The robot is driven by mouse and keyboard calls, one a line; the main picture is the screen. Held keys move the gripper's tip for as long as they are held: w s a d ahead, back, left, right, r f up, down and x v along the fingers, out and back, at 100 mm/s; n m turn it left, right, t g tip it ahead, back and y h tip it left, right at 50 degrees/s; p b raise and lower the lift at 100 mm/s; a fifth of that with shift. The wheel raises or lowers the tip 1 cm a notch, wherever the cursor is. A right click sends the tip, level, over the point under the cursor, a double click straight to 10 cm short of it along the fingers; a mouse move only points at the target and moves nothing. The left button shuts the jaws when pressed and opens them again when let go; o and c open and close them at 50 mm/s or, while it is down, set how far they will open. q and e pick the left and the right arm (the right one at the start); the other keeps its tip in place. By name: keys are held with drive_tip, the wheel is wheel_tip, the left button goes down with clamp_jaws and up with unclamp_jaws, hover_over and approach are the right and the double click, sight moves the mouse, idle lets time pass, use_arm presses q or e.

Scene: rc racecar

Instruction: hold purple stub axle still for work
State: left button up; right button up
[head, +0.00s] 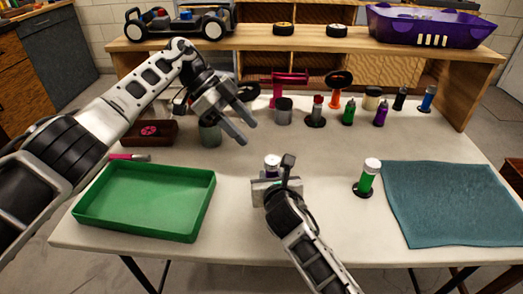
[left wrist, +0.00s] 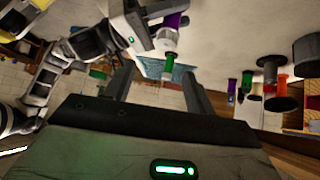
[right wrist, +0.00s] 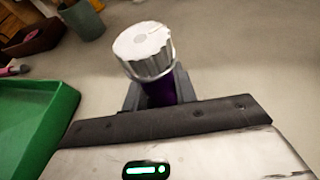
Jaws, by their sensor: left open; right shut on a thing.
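The purple stub axle (right wrist: 160,93) stands upright between the fingers of my right gripper (right wrist: 158,90), topped by a ribbed silver cap (right wrist: 146,48). In the head view my right gripper (head: 275,186) is low at the table's front middle, shut on it; mostly only the cap (head: 272,161) shows there. In the left wrist view the purple axle (left wrist: 173,20) is beyond the fingers, near the top. My left gripper (head: 249,131) is open and empty, above and behind the held axle in the head view, apart from it.
A green tray (head: 146,235) lies at left and a teal mat (head: 450,205) at right. A white-capped green axle (head: 366,178) stands right of my right gripper. Several coloured parts stand in back; a shelf holds a car chassis (head: 180,22) and a purple body shell (head: 425,27).

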sight(271, 159)
use_arm(q)
drive_tip(key=d+f+y, duration=0.1)
drive_tip(key=d+f, duration=0.1)
drive_tip(key=d+f+t+y, duration=0.1)
drive_tip(key=d+f, duration=0.1)
drive_tip(key=s+d+f+y, duration=0.1)
drive_tip(key=f+y, duration=0.1)
drive_tip(key=f, duration=0.1)
drive_tip(key=shift+d+n+t, duration=0.4)
idle(0.3)
drive_tip(key=c, duration=1)
